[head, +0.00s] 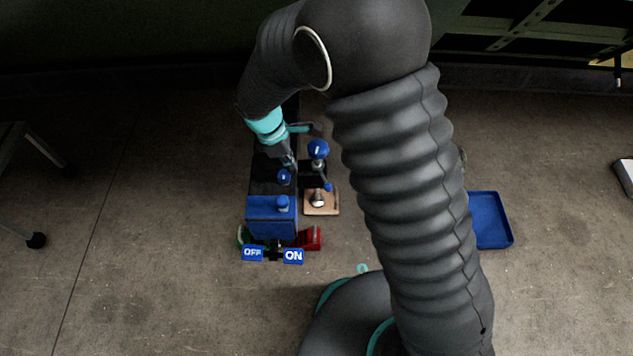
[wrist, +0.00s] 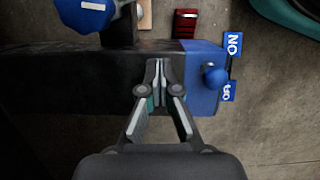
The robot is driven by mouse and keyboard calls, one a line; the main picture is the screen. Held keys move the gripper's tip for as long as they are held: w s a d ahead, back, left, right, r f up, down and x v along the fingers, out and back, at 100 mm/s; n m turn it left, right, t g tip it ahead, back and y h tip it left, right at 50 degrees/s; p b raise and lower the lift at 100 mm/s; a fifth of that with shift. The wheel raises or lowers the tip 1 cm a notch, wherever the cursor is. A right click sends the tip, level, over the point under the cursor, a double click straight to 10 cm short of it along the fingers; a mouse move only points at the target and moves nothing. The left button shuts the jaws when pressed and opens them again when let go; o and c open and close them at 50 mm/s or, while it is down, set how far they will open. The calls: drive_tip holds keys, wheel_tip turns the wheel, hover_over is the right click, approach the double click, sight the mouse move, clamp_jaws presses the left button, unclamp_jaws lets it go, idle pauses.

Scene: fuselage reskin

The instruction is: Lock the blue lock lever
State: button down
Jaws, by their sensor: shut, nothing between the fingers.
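A blue block (head: 262,209) caps the near end of a dark beam, with a blue knob (head: 283,202) on top. This knob also shows in the wrist view (wrist: 215,76), right of my gripper and apart from it. I cannot tell for sure that it is the lock lever's handle. An OFF label (head: 252,253) and an ON label (head: 293,256) sit at the block's near end. Another blue knob (head: 284,177) stands farther back. My gripper (wrist: 158,68) is shut and empty, over the dark beam; in the head view its fingertips (head: 290,163) are just behind that knob.
A large blue knob (head: 318,149) stands beside the beam, with a small blue ball (head: 328,187) and a wooden plate (head: 327,208) nearby. A red part (head: 312,238) lies by the ON label. A blue tray (head: 490,220) is on the floor at right.

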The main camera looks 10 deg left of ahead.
sight(324, 179)
drive_tip(key=w+d+f+b, duration=0.1)
drive_tip(key=d+f+b, duration=0.1)
drive_tip(key=d+f, duration=0.4)
drive_tip(key=shift+w+a+x, duration=0.2)
drive_tip(key=shift+a+x, duration=0.05)
drive_tip(key=shift+x, duration=1.6)
